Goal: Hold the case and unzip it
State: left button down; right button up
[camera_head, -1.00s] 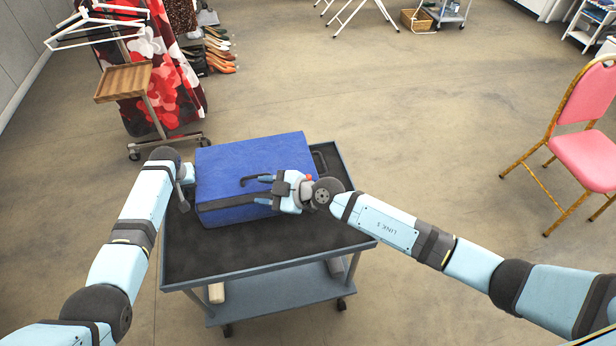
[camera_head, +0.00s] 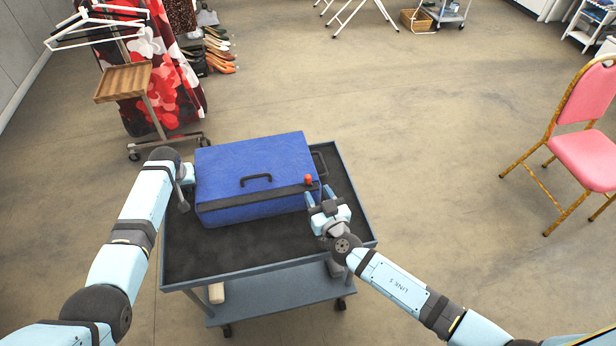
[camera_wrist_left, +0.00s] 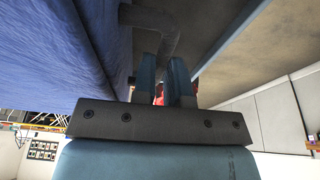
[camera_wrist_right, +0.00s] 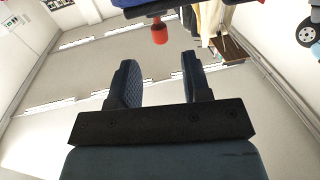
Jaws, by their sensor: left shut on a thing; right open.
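A blue case (camera_head: 257,165) lies on the black-topped cart, with a dark zip band along its front edge and a dark handle (camera_head: 256,179) on that side. A red zip pull (camera_head: 308,179) is at the band's right end; it also shows in the right wrist view (camera_wrist_right: 159,33). My left gripper (camera_head: 187,173) is at the case's left end, shut on a dark side handle (camera_wrist_left: 158,18). Its fingers show in the left wrist view (camera_wrist_left: 164,75). My right gripper (camera_head: 319,194) is open and empty at the case's front right corner, just short of the red pull, which appears ahead of its fingers (camera_wrist_right: 155,75).
The cart's (camera_head: 270,265) top is bare in front of the case. Another handle (camera_head: 320,163) sticks out at the case's right end. A clothes rack with a wooden tray (camera_head: 124,82) stands behind left, and a pink chair (camera_head: 585,150) at far right.

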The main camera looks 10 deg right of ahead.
aim_at(309, 180)
jog(key=w, duration=0.4)
jog(key=w+a, duration=0.1)
jog(key=w, duration=0.2)
jog(key=shift+a, duration=0.1)
grip_shut()
